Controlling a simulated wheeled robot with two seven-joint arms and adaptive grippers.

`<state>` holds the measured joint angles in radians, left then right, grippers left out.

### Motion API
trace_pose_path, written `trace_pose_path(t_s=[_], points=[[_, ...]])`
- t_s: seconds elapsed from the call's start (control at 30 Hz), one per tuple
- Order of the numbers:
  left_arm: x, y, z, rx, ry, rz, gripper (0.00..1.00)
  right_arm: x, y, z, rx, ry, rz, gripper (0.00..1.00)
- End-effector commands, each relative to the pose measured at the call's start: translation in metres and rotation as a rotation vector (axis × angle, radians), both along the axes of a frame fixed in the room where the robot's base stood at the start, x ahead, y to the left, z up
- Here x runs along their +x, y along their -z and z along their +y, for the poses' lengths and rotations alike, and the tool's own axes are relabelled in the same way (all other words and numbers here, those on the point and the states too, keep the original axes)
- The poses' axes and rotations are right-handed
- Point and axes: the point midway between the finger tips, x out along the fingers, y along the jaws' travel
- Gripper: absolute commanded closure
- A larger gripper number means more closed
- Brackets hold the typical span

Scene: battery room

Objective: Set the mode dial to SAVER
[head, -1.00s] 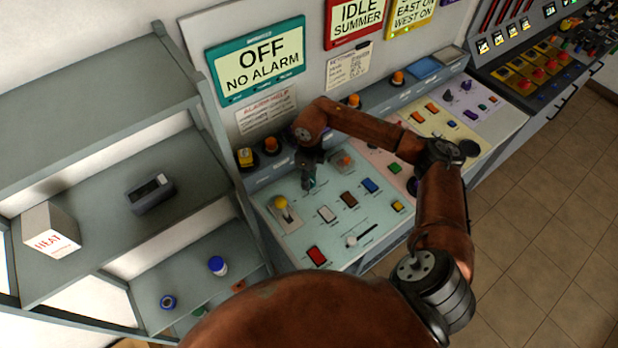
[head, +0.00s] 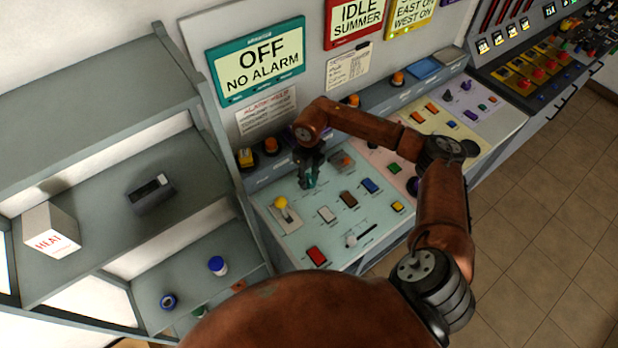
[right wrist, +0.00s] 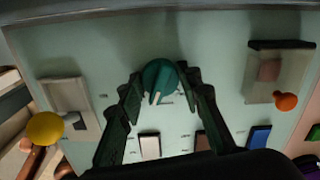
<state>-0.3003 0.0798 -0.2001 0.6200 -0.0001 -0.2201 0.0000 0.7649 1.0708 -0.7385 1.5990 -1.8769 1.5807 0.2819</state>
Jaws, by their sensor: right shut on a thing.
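The mode dial is most likely the round teal knob (right wrist: 160,76) on the pale green panel (right wrist: 100,50); its label is too small to read. My right gripper (right wrist: 160,88) is shut on this knob, one dark finger on each side. In the head view, the right gripper (head: 310,173) reaches down onto the panel's upper part, and only a bit of the teal knob (head: 314,181) shows beside it. A teal-framed display (head: 257,62) above reads OFF, NO ALARM. My left gripper is not in view.
A yellow-knobbed lever (head: 281,202) stands left of the dial, and an orange-tipped lever (right wrist: 286,101) is to its right. Rocker switches, a red button (head: 317,256) and a slider (head: 352,240) lie nearer. A grey shelf (head: 100,165) stands at the left.

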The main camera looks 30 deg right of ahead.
Motion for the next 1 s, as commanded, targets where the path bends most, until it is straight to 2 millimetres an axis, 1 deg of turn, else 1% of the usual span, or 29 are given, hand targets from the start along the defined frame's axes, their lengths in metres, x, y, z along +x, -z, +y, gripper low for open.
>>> trace_pose_path(t_s=[0.2, 0.5, 0.73, 1.0], points=[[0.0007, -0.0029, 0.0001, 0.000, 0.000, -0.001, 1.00, 0.0004, -0.0013, 0.0000, 0.001, 0.175, -0.001, 0.92], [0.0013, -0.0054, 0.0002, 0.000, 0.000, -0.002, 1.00, 0.0003, -0.0012, -0.0001, 0.001, 0.345, -0.001, 0.92], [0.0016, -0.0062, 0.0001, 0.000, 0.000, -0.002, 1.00, 0.0003, -0.0009, -0.0002, 0.001, 0.404, 0.000, 0.92], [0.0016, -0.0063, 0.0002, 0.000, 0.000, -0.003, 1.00, 0.0003, -0.0007, -0.0002, 0.001, 0.418, -0.001, 0.92]])
